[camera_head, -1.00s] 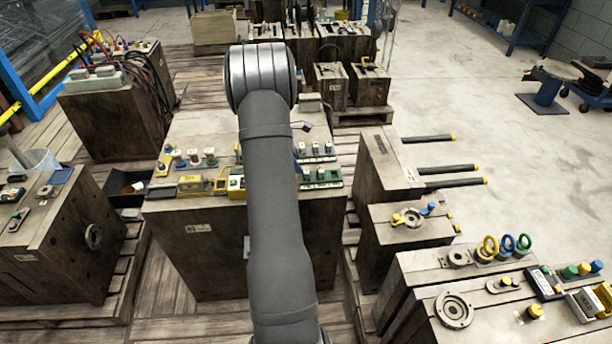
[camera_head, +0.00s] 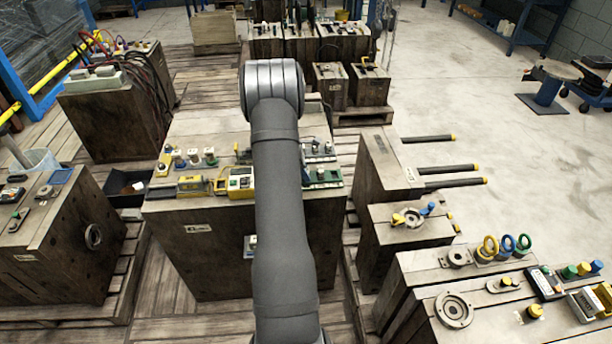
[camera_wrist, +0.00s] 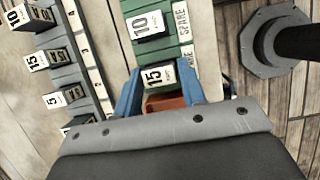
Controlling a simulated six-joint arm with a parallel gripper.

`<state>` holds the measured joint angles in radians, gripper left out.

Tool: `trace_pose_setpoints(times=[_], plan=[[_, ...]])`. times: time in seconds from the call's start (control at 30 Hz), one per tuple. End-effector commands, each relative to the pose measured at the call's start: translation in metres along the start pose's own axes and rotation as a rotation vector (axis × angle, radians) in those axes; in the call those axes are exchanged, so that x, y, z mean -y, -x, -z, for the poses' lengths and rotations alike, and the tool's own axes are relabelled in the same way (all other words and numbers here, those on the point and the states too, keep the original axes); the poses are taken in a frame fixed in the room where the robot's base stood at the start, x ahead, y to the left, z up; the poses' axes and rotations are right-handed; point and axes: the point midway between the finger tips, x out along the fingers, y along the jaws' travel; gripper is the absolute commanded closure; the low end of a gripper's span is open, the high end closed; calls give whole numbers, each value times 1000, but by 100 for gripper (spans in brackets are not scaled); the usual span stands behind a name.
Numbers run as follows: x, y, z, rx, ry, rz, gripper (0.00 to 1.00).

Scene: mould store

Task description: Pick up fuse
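In the wrist view a fuse (camera_wrist: 157,76) with a white face marked 15 sits at the near end of a green holder (camera_wrist: 185,55) labelled SPARE. A second fuse (camera_wrist: 148,23) marked 10 sits further along it. My gripper (camera_wrist: 162,78) has blue fingers on either side of the 15 fuse; they look apart, with a gap beside it. An orange-brown part shows below that fuse, partly hidden by my gripper.
In the wrist view a grey holder (camera_wrist: 73,68) at left carries several fuses marked 10, 15 and 5. A dark post on a grey flange (camera_wrist: 268,42) stands at upper right. In the head view a yellow-and-white device (camera_head: 240,182) lies left of my arm.

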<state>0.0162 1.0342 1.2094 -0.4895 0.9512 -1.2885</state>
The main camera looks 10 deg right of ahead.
Motion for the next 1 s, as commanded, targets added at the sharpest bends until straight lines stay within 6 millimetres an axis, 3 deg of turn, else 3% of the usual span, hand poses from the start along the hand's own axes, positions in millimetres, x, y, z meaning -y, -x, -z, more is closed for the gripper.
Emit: trace_pose_setpoints(times=[0.03,0.13,0.47,0.67,0.77,1.0], plan=[[0,0,0,0,0,0,73],[0,0,0,0,0,0,90],[0,3,-1,0,0,-1,90],[-1,22,-9,0,-1,-3,90],[-1,42,-17,0,-1,-4,90],[33,52,-67,0,-4,0,90]])
